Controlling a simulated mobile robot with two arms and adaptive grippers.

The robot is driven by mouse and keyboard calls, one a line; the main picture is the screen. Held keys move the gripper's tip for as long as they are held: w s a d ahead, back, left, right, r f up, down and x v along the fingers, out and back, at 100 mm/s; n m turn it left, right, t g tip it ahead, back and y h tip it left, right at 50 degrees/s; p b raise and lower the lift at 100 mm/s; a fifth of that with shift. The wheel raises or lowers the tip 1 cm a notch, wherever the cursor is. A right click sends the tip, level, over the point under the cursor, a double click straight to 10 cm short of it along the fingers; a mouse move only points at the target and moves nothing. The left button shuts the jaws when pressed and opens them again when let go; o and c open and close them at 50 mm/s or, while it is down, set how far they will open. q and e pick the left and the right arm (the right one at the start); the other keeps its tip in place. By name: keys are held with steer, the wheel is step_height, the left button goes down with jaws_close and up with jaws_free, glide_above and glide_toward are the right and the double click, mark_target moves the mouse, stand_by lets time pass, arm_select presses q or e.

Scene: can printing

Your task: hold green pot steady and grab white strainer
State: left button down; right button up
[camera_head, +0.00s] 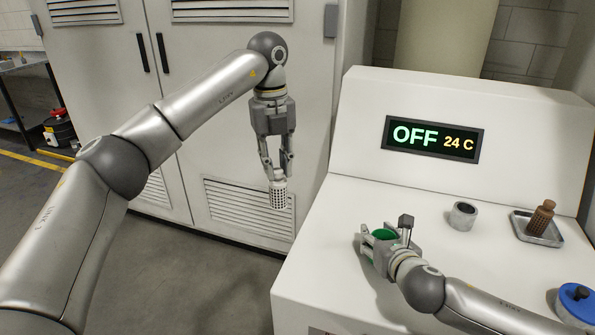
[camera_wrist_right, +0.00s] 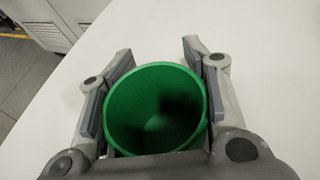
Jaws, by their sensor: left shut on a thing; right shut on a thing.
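The white strainer (camera_head: 279,193) is a small perforated cylinder. My left gripper (camera_head: 277,176) is shut on its top and holds it in the air, left of the white machine's front edge. The green pot (camera_head: 383,235) stands on the white machine top, mostly hidden by my right gripper (camera_head: 371,243). In the right wrist view the green pot (camera_wrist_right: 157,108) shows its open round mouth, with a dark inside that looks empty. The fingers of my right gripper (camera_wrist_right: 150,72) are around it on both sides and shut on it.
On the machine top (camera_head: 335,255) are a grey cup (camera_head: 462,215), a metal tray (camera_head: 523,229) with a brown-handled brush (camera_head: 541,217), and a blue-lidded container (camera_head: 577,303). A display (camera_head: 432,139) reads "OFF 24 C". Grey cabinets (camera_head: 180,110) stand behind my left arm.

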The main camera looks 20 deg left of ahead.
arm_select(q)
steer(key=shift+a+r, duration=0.15)
steer(key=shift+a, duration=0.3)
arm_select(e)
steer(key=shift+f, duration=0.15)
steer(key=shift+c, duration=0.2)
steer(key=o, duration=1.2)
steer(key=v, duration=1.2)
